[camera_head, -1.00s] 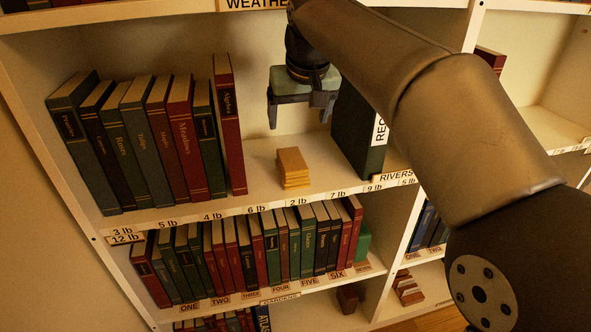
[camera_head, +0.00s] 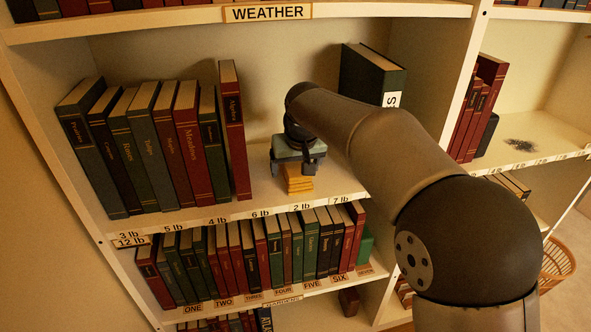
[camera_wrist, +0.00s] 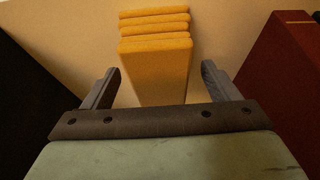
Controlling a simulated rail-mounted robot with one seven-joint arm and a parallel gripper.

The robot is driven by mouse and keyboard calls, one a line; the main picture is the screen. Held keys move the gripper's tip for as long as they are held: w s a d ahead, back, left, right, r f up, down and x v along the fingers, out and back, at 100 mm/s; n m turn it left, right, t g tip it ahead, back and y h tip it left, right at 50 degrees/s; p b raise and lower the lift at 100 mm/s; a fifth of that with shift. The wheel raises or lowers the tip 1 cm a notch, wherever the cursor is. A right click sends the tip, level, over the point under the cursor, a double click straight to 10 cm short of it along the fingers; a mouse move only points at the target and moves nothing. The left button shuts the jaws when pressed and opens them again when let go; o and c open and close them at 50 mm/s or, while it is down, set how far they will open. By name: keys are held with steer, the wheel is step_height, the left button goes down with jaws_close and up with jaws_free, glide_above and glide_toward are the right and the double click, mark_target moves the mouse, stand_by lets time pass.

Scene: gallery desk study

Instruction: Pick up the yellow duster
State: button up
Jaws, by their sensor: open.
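The yellow duster (camera_head: 298,186) is a folded, layered yellow stack on the upper shelf, right of the row of books. In the wrist view the duster (camera_wrist: 156,60) lies ahead of and partly between the two fingers. My gripper (camera_head: 294,168) is open just above the duster and hides its upper part in the head view. In the wrist view my gripper (camera_wrist: 160,82) shows a finger on each side of the duster, with gaps on both sides and nothing held.
A leaning red book (camera_head: 232,130) ends the book row to the left. A dark binder (camera_head: 368,78) stands behind and to the right, partly hidden by my arm. The WEATHER shelf edge (camera_head: 268,13) is above. The shelf's front lip carries weight labels (camera_head: 260,213).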

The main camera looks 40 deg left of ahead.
steer(key=shift+w+a+f, duration=0.15)
steer(key=shift+f, duration=0.45)
steer(key=shift+f, duration=0.25)
steer(key=c, duration=1.1)
